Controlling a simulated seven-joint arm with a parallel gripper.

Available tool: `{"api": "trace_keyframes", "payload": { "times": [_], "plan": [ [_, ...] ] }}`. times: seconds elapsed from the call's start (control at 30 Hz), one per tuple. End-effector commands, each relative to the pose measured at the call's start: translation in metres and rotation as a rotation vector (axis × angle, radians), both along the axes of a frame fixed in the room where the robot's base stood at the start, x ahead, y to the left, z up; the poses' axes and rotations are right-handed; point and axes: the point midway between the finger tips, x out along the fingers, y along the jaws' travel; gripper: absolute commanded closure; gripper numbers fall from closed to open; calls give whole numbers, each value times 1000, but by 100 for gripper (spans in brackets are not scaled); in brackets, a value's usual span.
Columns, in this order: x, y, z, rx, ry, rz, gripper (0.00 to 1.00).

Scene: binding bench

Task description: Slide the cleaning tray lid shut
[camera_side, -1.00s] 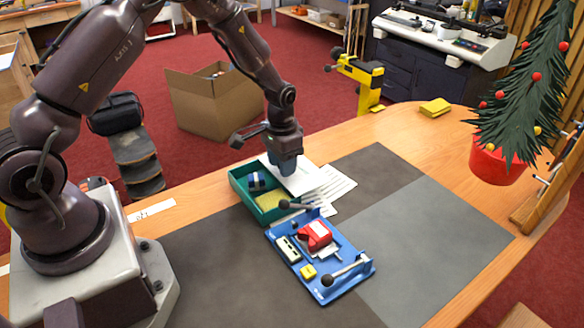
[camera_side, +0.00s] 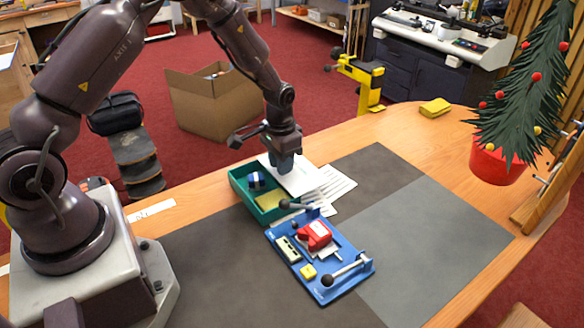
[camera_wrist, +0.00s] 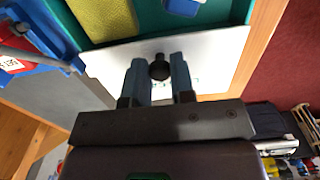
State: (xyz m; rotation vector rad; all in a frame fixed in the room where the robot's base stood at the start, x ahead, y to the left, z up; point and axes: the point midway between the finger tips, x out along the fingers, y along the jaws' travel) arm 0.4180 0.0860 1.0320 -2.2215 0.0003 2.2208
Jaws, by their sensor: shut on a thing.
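The cleaning tray (camera_side: 240,181) is a green box on the wooden bench, partly open. Inside it are a yellow sponge-like block (camera_side: 270,201) and a blue-and-white item (camera_side: 256,181). Its white lid (camera_side: 310,180) lies over the tray's right side and sticks out past it; it also shows in the wrist view (camera_wrist: 222,62). My gripper (camera_side: 284,169) is over the lid. In the wrist view, my gripper's two fingers (camera_wrist: 160,72) are closed around the lid's black knob (camera_wrist: 160,70). The fingers hide part of the lid.
A blue fixture tray (camera_side: 345,290) with a red device (camera_side: 314,235) and black-knobbed levers stands just in front of the green tray. White paper sheets (camera_side: 340,184) lie beside the lid. The grey mat (camera_side: 430,230) at right is clear. A potted tree (camera_side: 497,165) stands far right.

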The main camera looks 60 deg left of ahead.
Motion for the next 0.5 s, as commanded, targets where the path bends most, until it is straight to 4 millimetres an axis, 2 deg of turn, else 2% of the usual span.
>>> {"api": "trace_keyframes", "payload": {
  "times": [0.5],
  "plan": [
    [-27, 0, 0, 0, 1, 0, 88]
  ]
}}
